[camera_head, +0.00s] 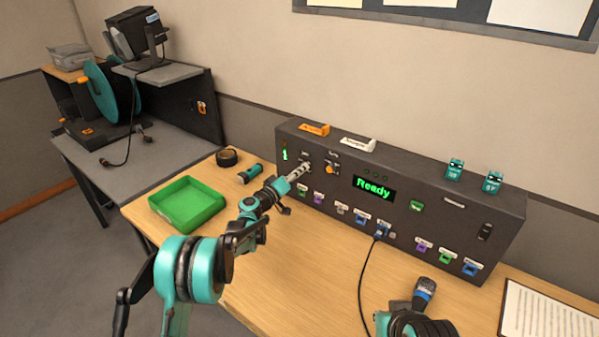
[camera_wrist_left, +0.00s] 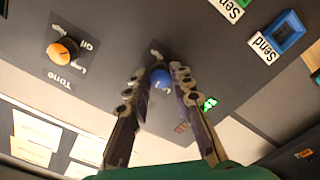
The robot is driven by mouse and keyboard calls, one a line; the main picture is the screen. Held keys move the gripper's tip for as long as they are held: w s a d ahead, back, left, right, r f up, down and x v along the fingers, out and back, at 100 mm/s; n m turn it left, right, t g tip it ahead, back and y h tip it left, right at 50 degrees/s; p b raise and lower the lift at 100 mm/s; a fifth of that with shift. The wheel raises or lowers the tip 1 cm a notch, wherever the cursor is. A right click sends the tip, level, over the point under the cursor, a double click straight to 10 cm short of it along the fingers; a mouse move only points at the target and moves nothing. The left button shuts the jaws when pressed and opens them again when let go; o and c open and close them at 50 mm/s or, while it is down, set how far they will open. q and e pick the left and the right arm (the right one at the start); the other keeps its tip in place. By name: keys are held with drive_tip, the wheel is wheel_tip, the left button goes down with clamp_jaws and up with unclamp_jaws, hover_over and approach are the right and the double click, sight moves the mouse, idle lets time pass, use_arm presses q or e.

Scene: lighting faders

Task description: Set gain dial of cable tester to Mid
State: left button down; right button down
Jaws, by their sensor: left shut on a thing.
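The cable tester (camera_head: 400,192) is a long dark grey box at the back of the wooden table, with a green "Ready" display (camera_head: 374,188). My left gripper (camera_head: 303,169) reaches its upper left front. In the left wrist view, my left gripper (camera_wrist_left: 160,82) is shut on a blue dial (camera_wrist_left: 161,78), one finger on each side. The fingers hide part of the dial and its markings, so I cannot read its setting. An orange dial (camera_wrist_left: 63,50) labelled "Tone" sits beside it, and also shows in the head view (camera_head: 329,169).
A green tray (camera_head: 187,204), a black tape roll (camera_head: 227,158) and a teal torch (camera_head: 250,173) lie left of my arm. A black cable (camera_head: 364,270) runs from a front port.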

use_arm(q)
drive_tip(key=shift+f+m, duration=0.1)
drive_tip(key=shift+m, duration=4.5)
drive_tip(key=c, duration=1.3)
unclamp_jaws()
drive_tip(key=v, duration=1.2)
